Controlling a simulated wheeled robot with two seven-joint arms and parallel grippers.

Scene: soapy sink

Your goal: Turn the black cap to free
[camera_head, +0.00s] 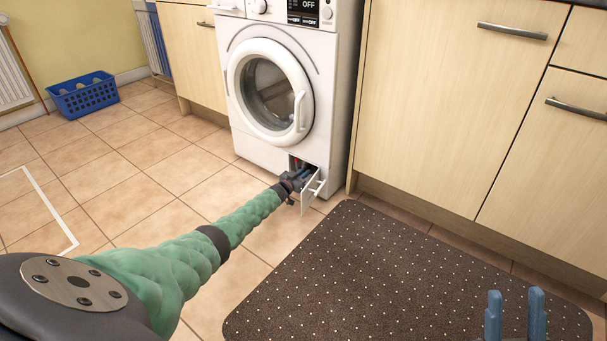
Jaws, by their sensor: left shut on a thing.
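The washing machine (335,105) stands at the top middle with its small lower flap (313,190) swung open. My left gripper (298,177) is at the opening behind this flap, shut on the black cap. The gripper covers the cap, so I cannot make out its marking or how far it is turned. A little red shows inside the opening above the gripper. My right gripper (515,293) is at the bottom right over the dark mat, with its two blue fingers apart and nothing between them.
The round washer door (299,112) is closed. Wooden cabinets (440,100) stand to the right. A dark dotted mat (370,265) lies in front. A blue basket (84,97) is on the tiles at the far left. The tiled floor between is clear.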

